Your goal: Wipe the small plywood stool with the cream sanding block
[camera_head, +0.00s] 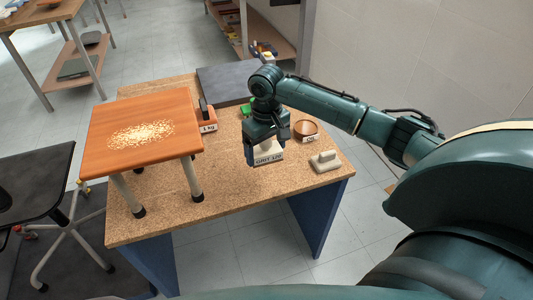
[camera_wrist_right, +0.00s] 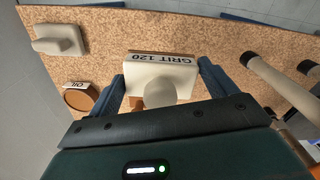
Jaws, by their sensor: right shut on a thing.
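The small stool (camera_head: 100,150) stands on the cork-topped workbench at the left, with an orange-brown wooden seat and pale legs with dark feet. A patch of pale dust (camera_head: 140,134) lies on the middle of its seat. My right gripper (camera_head: 266,140) is over the bench, to the right of the stool, shut on the cream sanding block (camera_head: 268,156) marked GRIT 120. In the right wrist view the block (camera_wrist_right: 160,66) sits between the two fingers, its knob toward the gripper. I cannot tell whether the block touches the bench. My left gripper is out of view.
A second cream block with a handle (camera_head: 325,161) lies near the bench's right edge. A dark chair (camera_head: 35,185) stands left.

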